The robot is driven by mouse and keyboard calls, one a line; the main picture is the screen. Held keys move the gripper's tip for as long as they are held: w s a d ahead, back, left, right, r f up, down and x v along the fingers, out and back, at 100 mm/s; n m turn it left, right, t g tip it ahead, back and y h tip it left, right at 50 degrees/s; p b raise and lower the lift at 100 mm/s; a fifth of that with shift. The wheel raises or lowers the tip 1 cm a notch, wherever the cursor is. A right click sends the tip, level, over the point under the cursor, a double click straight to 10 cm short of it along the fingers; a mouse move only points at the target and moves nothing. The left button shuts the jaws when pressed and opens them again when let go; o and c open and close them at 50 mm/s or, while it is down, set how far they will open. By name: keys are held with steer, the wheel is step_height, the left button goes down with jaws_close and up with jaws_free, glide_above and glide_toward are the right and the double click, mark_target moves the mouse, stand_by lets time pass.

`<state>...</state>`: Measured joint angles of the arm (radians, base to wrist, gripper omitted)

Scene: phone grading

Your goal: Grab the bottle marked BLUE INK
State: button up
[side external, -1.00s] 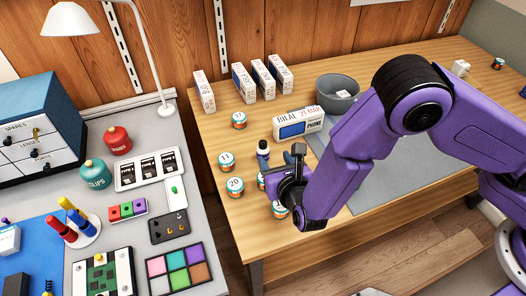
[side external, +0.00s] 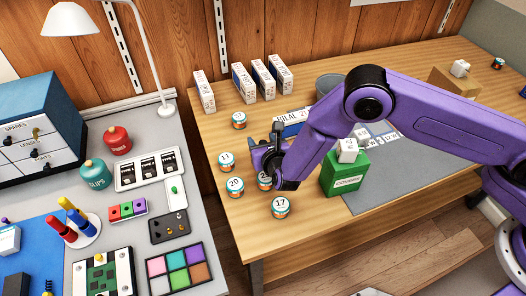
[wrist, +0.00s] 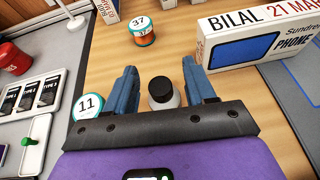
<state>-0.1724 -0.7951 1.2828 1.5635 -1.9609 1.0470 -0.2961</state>
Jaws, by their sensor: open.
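A small bottle (wrist: 162,95) with a black cap and pale shoulders stands upright on the wooden table in the wrist view. Its label is not readable from above. My gripper (wrist: 163,84) is open, with one blue finger on each side of the bottle. The bottle sits nearer the right finger, and I cannot tell whether that finger touches it. In the side external view my gripper (side external: 266,150) is low over the table and hides the bottle.
Numbered jars stand close by: jar 11 (wrist: 88,106) beside the left finger, jar 37 (wrist: 141,31) beyond, and jars 20 (side external: 235,187) and 17 (side external: 280,208). The phone box (wrist: 262,38) marked BILAL stands right of the bottle. A green box (side external: 345,176) is under my arm.

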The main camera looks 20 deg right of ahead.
steer(key=shift+w+f, duration=0.25)
steer(key=shift+w, duration=0.35)
jaws_close()
steer(key=shift+r, duration=0.1)
